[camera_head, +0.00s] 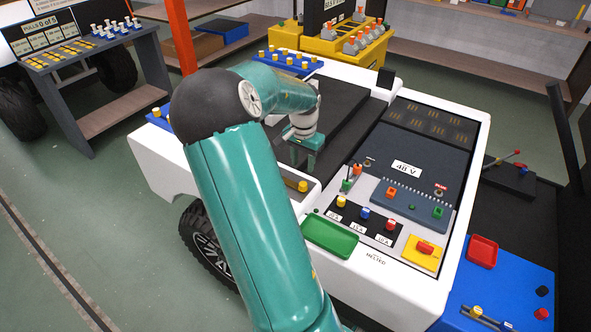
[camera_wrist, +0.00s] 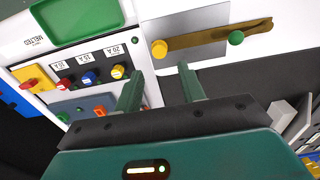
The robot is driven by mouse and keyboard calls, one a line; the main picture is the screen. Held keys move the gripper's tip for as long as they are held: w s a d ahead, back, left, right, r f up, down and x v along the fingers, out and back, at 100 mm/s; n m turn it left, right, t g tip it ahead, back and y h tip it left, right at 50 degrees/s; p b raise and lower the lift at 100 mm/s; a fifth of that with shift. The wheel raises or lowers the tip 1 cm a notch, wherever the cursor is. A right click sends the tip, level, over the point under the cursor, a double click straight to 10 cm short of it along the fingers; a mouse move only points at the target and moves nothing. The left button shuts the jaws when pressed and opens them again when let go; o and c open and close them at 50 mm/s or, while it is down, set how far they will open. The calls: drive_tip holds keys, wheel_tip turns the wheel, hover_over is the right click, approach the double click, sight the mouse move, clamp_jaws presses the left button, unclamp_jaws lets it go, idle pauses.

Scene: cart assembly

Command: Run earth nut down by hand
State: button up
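A yellow knob (camera_wrist: 159,48) sits at the strap's other end, on a pale plate (camera_wrist: 165,15). In the head view my gripper (camera_head: 303,155) hangs over the dark cart bed.
The white cart's panel (camera_head: 350,218) has yellow, blue and red knobs with amp labels. A green tray (camera_head: 330,236) lies in front of it and a 48 V cover (camera_head: 406,168) behind. A yellow rack (camera_head: 345,45) and a grey table (camera_head: 75,55) stand further back.

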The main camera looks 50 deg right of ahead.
sight(303, 184)
drive_tip(key=f, duration=0.9)
drive_tip(key=shift+s+d, duration=0.1)
drive_tip(key=shift+d, duration=0.1)
drive_tip(key=shift+c, duration=0.2)
drive_tip(key=shift+r, duration=0.2)
drive_tip(key=c, duration=0.8)
drive_tip(key=n, duration=1.1)
drive_tip(key=shift+r+n, duration=0.1)
drive_tip(key=shift+n, duration=0.3)
drive_tip(key=n, duration=1)
drive_tip(key=shift+n, duration=0.4)
drive_tip(key=n, duration=0.4)
drive_tip(key=shift+n, duration=0.4)
drive_tip(key=n, duration=0.3)
drive_tip(key=shift+n, duration=2.5)
drive_tip(key=o, duration=1.1)
drive_tip(key=shift+c, duration=0.2)
